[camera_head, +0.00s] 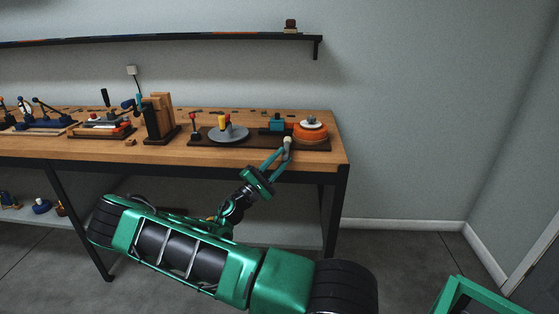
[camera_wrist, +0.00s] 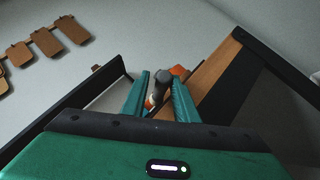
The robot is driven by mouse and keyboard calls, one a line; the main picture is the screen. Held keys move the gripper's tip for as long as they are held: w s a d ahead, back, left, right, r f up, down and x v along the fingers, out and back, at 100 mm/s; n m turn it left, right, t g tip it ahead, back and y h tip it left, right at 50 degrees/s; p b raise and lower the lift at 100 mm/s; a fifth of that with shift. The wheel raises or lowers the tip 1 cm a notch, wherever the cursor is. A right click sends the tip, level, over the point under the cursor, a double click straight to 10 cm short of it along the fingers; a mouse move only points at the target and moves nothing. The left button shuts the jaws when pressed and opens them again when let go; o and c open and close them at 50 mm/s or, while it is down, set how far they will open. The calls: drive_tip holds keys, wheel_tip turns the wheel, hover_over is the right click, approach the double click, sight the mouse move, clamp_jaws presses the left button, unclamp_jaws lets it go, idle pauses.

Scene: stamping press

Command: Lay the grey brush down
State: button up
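In the wrist view the brush (camera_wrist: 160,86) is a grey, tilted shaft with a dark rounded end between the fingertips of my gripper (camera_wrist: 160,90). Its lower part is partly hidden by the fingers.
The wooden workbench (camera_head: 222,155) carries a dark board with a grey disc (camera_head: 229,134), a teal block (camera_head: 277,125) and an orange round piece with a pale top (camera_head: 310,131). A wooden upright stand (camera_head: 160,117) is farther left. A wall shelf (camera_head: 180,40) hangs above.

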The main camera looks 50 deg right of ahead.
drive_tip(key=shift+d+f, duration=0.1)
drive_tip(key=shift+f, duration=0.05)
drive_tip(key=shift+a+r, duration=0.3)
drive_tip(key=shift+r, duration=0.05)
drive_tip(key=v, duration=1.1)
drive_tip(key=s+d+f+m+g+y, duration=0.1)
drive_tip(key=s+d+m+g+y, duration=0.1)
drive_tip(key=s+m+g+y, duration=0.4)
drive_tip(key=s+d+m+g+y, duration=0.1)
drive_tip(key=s+d+m+y, duration=0.15)
drive_tip(key=s+y, duration=0.6)
drive_tip(key=s+a+r+m+t+y, duration=0.1)
drive_tip(key=s+a+r+t+y, duration=0.3)
drive_tip(key=s+a, duration=0.3)
drive_tip(key=s+a+r+m+t+y, duration=0.1)
drive_tip(key=s+a+r+t+y, duration=0.2)
drive_tip(key=s+a+r+y, duration=0.2)
drive_tip(key=s+a+r, duration=0.2)
drive_tip(key=s+a, duration=0.1)
drive_tip(key=a, duration=0.1)
drive_tip(key=shift+a+m+t, duration=0.3)
drive_tip(key=shift+m+t, duration=0.05)
drive_tip(key=shift+t, duration=0.05)
